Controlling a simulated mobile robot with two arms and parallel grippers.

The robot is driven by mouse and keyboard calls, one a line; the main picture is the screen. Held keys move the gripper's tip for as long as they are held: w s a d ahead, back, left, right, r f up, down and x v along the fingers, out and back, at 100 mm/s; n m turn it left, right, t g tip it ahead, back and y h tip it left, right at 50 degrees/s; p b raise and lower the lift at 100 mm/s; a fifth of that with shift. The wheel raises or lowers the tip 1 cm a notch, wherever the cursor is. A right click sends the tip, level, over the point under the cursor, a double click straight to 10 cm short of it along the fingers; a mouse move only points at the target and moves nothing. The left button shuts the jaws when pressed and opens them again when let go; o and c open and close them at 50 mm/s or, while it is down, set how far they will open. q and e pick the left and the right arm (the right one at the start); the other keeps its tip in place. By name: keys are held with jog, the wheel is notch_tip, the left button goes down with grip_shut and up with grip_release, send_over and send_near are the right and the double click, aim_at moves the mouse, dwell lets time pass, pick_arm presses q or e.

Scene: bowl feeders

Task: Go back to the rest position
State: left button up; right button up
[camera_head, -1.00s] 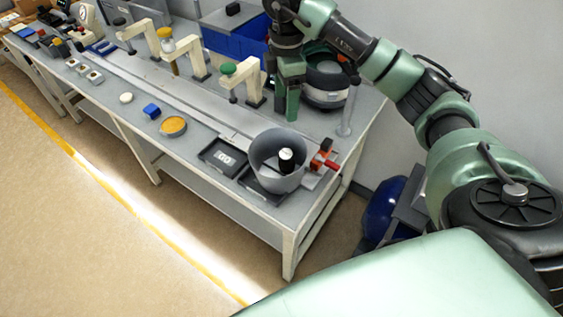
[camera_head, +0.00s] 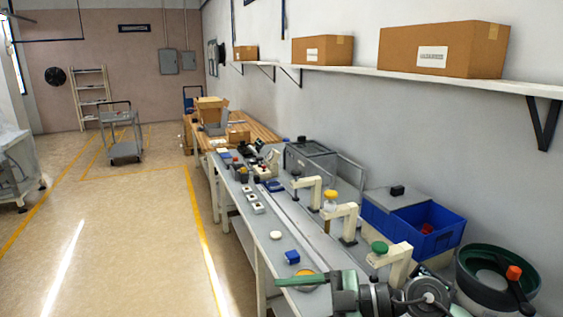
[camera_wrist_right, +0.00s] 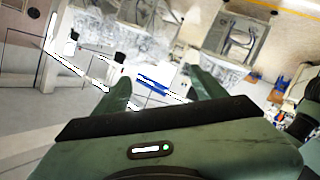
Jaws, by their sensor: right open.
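My right gripper (camera_head: 308,286) shows at the bottom of the head view, in front of the bench's near part. Green arm parts beside it are cut off by the lower edge. In the right wrist view its two green fingers (camera_wrist_right: 164,90) stand apart with nothing held between them. My left gripper is in neither view.
The grey workbench (camera_head: 262,233) carries a blue block (camera_head: 292,257), a round yellow dish (camera_head: 308,279) partly hidden by my gripper, and cream posts (camera_head: 345,222). A blue bin (camera_head: 428,234) and a bowl feeder (camera_head: 490,285) stand at right.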

notch_tip(320, 180, up, 9)
jog(key=w+d+m+t+y, duration=0.25)
jog(key=m+t, duration=0.45)
jog(key=t, duration=0.5)
jog(key=w+d+f+m+t+h, duration=0.2)
jog(key=d+f+m+t+h, duration=0.3)
jog(key=d+m+h, duration=0.4)
jog(key=s+d+f+m+g+h, duration=0.25)
jog(key=d+f+h, duration=0.2)
jog(key=f, duration=0.25)
jog(key=s+d+f+m+g+h, duration=0.25)
jog(key=f+m+h, duration=0.2)
jog(key=f, duration=0.25)
jog(key=s+f+n+g, duration=0.1)
jog(key=s+f+g, duration=0.6)
jog(key=s, duration=0.4)
jog(key=s+f+n+g, duration=0.1)
jog(key=s+f+g, duration=0.3)
jog(key=s+f, duration=0.7)
notch_tip(320, 180, down, 26)
jog(key=s+f+g+b, duration=0.1)
jog(key=s, duration=0.2)
jog(key=s+d+f+g, duration=0.1)
jog(key=s+d+f, duration=0.2)
jog(key=s+f, duration=1.2)
jog(key=shift+s+d+n+b, duration=0.15)
jog(key=shift+s+n+b, duration=0.2)
jog(key=shift+s, duration=0.15)
